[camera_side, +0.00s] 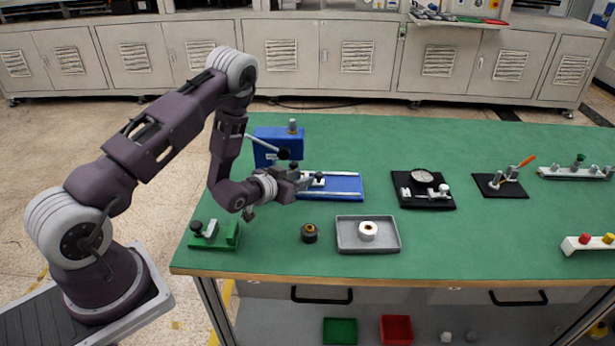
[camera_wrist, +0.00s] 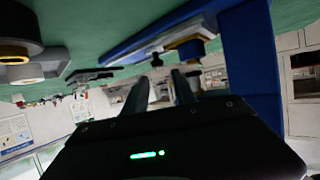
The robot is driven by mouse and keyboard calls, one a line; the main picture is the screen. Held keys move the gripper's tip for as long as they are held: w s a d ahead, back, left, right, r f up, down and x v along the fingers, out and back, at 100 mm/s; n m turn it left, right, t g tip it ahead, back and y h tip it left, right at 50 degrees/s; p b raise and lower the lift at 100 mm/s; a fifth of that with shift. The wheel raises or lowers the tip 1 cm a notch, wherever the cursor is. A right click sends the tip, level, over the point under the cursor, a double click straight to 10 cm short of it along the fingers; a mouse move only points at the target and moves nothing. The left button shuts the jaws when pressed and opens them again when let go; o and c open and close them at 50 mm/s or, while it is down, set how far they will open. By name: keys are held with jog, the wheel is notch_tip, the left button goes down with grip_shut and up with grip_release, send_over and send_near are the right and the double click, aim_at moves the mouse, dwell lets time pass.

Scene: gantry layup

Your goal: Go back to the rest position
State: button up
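My gripper (camera_side: 303,182) hangs low over the left part of the green table, pointing right. In the side view it is in front of the blue fixture (camera_side: 274,147), at the left end of its blue base (camera_side: 345,187). In the wrist view my two dark fingers (camera_wrist: 160,90) stand apart with nothing visible between them. The fixture's blue upright (camera_wrist: 250,60) fills the right of that tilted view, close to the fingers. Whether a finger touches the fixture cannot be told.
A black plate with a dial (camera_side: 422,190) and a toggle clamp (camera_side: 502,183) stand right.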

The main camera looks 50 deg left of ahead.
jog(key=shift+s+r, duration=0.1)
jog(key=shift+s, duration=0.1)
jog(key=shift+w+d+r+h, duration=0.15)
jog(key=shift+w+d+r, duration=0.1)
jog(key=shift+w+d, duration=0.35)
jog(key=shift+w+d+r+h, duration=0.2)
jog(key=shift+w+d, duration=0.2)
jog(key=shift+w, duration=0.25)
jog(key=s+d+r+g, duration=0.2)
jog(key=r, duration=0.7)
jog(key=s+d+r+g, duration=0.1)
jog(key=s+d+r, duration=0.15)
jog(key=r, duration=0.65)
jog(key=s+d+r+g, duration=0.1)
jog(key=s+d+r, duration=0.1)
jog(key=s, duration=0.8)
jog(key=s+d+r+m+g+h, duration=0.1)
jog(key=s+d+r+g, duration=0.1)
jog(key=s, duration=0.8)
jog(key=s+d+r+m+g+h, duration=0.1)
jog(key=s+d+r, duration=0.3)
jog(key=s, duration=0.6)
jog(key=shift+s+d+g, duration=0.25)
jog(key=shift+d+g, duration=0.05)
jog(key=shift+d, duration=0.1)
